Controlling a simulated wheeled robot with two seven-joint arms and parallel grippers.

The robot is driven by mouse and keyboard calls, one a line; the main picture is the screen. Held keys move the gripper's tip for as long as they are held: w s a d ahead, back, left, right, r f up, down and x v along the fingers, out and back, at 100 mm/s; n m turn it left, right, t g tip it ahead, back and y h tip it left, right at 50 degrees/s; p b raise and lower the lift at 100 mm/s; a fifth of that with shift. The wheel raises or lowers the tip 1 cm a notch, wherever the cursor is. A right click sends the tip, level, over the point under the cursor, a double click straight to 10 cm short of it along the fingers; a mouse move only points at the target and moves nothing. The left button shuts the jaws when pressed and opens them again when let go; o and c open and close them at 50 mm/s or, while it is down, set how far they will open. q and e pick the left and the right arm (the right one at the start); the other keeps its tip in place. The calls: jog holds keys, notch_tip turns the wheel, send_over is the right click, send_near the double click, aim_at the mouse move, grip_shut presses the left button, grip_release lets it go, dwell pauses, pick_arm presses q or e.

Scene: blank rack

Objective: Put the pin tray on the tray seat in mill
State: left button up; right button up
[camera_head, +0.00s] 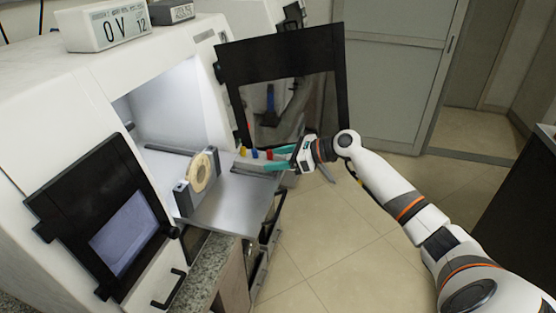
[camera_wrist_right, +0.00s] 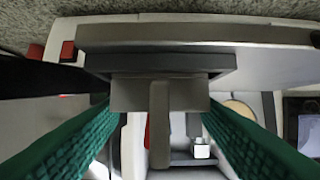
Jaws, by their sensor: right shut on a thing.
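My right gripper (camera_head: 282,161), with teal fingers, is shut on the pin tray (camera_head: 252,167) at the front right of the mill's metal bed (camera_head: 220,208). Several small coloured pins, yellow, blue and red, stand along the tray. In the right wrist view the green fingers flank the tray's grey grip (camera_wrist_right: 160,95), and the grey body lies beyond it. I cannot tell whether the tray touches the bed. A dark bar (camera_head: 168,150) lies at the back of the bed; I cannot tell whether it is the tray seat. My left gripper is out of view.
A grey holder with a round beige disc (camera_head: 200,172) stands on the bed, left of the tray. The mill's doors are open, one at front left (camera_head: 110,220), one behind my gripper (camera_head: 285,45). Floor to the right is clear.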

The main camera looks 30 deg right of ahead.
jog(key=shift+f, duration=0.3)
jog(key=o, duration=1.1)
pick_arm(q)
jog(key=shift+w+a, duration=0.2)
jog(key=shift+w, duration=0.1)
pick_arm(e)
jog(key=shift+s+d, duration=0.1)
